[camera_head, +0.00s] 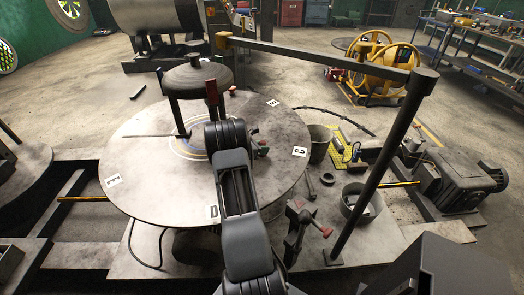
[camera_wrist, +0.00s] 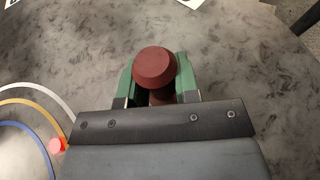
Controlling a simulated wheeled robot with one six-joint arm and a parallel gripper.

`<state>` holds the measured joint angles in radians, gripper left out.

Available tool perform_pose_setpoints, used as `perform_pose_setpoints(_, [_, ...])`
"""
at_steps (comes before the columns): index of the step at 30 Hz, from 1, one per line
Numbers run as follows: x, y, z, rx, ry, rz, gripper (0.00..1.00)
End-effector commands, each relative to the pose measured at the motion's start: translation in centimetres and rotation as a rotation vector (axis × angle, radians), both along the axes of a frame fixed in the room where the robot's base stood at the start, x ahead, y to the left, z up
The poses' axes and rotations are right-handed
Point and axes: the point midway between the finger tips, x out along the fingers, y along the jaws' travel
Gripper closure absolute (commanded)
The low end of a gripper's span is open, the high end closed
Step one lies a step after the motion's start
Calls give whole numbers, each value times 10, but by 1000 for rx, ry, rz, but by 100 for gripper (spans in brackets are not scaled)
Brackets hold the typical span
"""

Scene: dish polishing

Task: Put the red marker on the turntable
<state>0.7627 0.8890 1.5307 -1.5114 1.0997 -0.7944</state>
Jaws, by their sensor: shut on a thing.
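The red marker (camera_wrist: 157,66), dark red with a wide round top, is between the green fingers of my gripper (camera_wrist: 155,82) in the wrist view. My gripper is shut on it. The grey round turntable (camera_wrist: 235,70) fills the view beneath. I cannot tell whether the marker touches it. In the head view the turntable (camera_head: 148,125) lies in the middle, with lettered cards near its rim. My gripper (camera_head: 260,148) is above its right part, partly hidden behind my arm.
A dark post and beam (camera_head: 378,165) rise at the right. A bucket (camera_head: 320,143) and a red-handled clamp (camera_head: 298,225) are beside the turntable. Its left part is mostly clear.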

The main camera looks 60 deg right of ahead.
Motion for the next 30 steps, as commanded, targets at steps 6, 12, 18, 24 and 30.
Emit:
perform_pose_setpoints(6, [0,0,-14,-2,-2,0,97])
perform_pose_setpoints(12, [0,0,-14,-2,-2,0,97])
perform_pose_setpoints(18, [0,0,-16,-2,-2,0,66])
perform_pose_setpoints(24, [0,0,-16,-2,-1,-1,47])
perform_pose_setpoints(30, [0,0,-16,-2,-1,-1,43])
